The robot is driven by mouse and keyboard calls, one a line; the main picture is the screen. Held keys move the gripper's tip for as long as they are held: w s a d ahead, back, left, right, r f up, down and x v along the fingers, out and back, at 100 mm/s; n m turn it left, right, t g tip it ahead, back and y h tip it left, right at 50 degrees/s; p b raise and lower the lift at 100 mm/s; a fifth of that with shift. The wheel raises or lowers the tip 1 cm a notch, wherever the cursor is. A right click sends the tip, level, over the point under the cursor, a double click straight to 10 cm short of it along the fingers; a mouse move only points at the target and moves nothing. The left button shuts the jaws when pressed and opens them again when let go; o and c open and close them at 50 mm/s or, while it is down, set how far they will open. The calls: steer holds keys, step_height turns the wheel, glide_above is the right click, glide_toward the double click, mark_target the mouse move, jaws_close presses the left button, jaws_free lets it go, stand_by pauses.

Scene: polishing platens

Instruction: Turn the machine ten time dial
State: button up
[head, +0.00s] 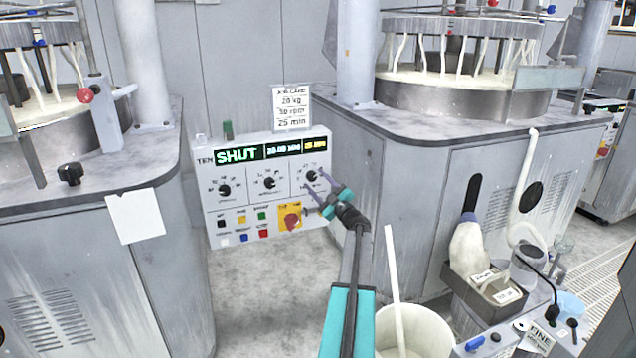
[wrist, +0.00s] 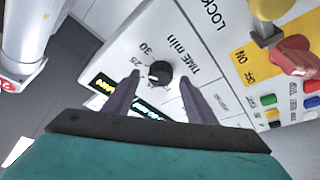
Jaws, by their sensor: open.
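The machine ten panel (head: 207,211) stands between two machines. Its screen (head: 265,150) reads SHUT, with a yellow field that seems to read 25 min. The time dial (head: 311,175) is the rightmost of three black knobs. In the wrist view the time dial (wrist: 160,73) sits beside the words TIME min, with 25 and 30 near it; its pointer seems to face the 25 side. My gripper (head: 318,192) is open in front of the panel's right side. In the wrist view my gripper (wrist: 160,80) has its fingers apart on either side of the dial; contact cannot be told.
A red rotary switch on a yellow plate (head: 291,216) is below the time dial, near my gripper. Coloured buttons (head: 242,219) fill the lower left. A card (head: 291,107) above reads 25 min at its bottom. A white bucket (head: 413,330) stands at lower right.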

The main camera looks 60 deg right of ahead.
steer(key=v, duration=1.3)
steer(key=shift+s+p, duration=0.25)
steer(key=shift+p, duration=0.1)
steer(key=shift+a, duration=0.15)
